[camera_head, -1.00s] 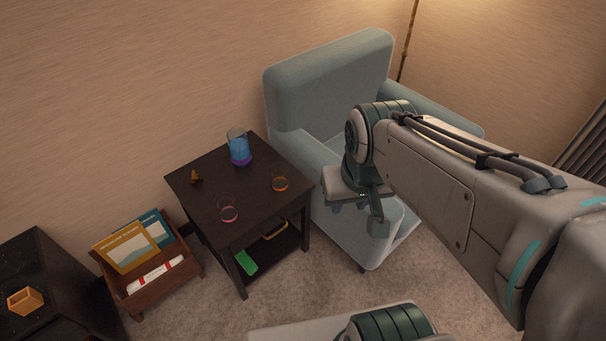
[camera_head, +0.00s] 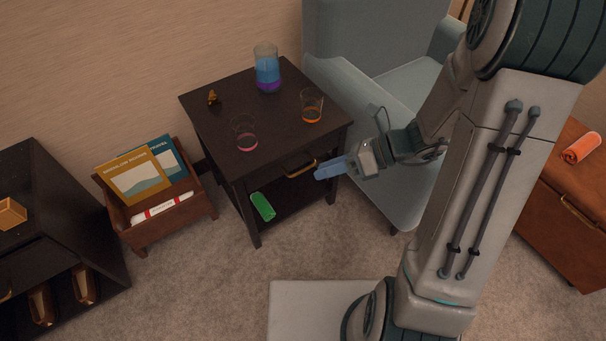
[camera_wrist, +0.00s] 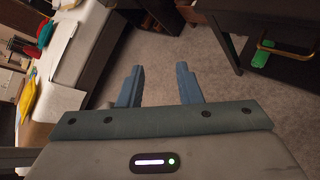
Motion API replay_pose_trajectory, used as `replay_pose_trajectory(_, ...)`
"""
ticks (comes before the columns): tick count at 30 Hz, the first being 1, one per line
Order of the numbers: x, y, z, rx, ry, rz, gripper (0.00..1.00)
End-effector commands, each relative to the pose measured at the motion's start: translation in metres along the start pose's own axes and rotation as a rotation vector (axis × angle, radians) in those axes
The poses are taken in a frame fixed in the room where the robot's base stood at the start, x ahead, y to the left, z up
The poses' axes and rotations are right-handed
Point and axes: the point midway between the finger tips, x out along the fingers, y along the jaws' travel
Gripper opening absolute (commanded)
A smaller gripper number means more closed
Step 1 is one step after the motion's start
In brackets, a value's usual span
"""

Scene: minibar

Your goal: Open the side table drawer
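The dark side table (camera_head: 223,133) stands left of the armchair in the head view. Its drawer front with a brass handle (camera_head: 299,165) faces the open floor and looks closed. My gripper (camera_head: 322,174) is just in front of and to the right of the handle, apart from it as far as I can tell. In the wrist view my gripper (camera_wrist: 160,82) has its two blue fingers spread with nothing between them. The table (camera_wrist: 268,40) and the brass handle (camera_wrist: 284,46) show at the upper right of that view.
A pitcher (camera_head: 267,70), two glasses (camera_head: 312,106) and a small figure stand on the table. A green object (camera_head: 262,207) lies on its lower shelf. A magazine box (camera_head: 150,226) is left, the armchair (camera_head: 365,100) right. The carpet in front is clear.

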Motion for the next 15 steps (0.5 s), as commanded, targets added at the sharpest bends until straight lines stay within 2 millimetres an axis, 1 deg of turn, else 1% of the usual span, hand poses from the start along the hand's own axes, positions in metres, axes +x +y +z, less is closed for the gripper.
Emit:
replay_pose_trajectory(1,0.016,-0.03,-0.022,0.136,-0.07,0.001,0.32)
replay_pose_trajectory(2,0.021,-0.043,-0.027,0.218,-0.116,0.0,0.32)
replay_pose_trajectory(3,0.027,-0.061,-0.035,0.327,-0.175,0.0,0.32)
replay_pose_trajectory(5,0.034,-0.088,-0.047,0.487,-0.264,0.002,0.32)
replay_pose_trajectory(6,0.038,-0.105,-0.056,0.586,-0.321,0.003,0.32)
replay_pose_trajectory(9,0.045,-0.146,-0.078,0.808,-0.454,0.01,0.32)
replay_pose_trajectory(12,0.049,-0.177,-0.098,0.978,-0.56,0.018,0.32)
replay_pose_trajectory(15,0.05,-0.197,-0.112,1.09,-0.635,0.024,0.32)
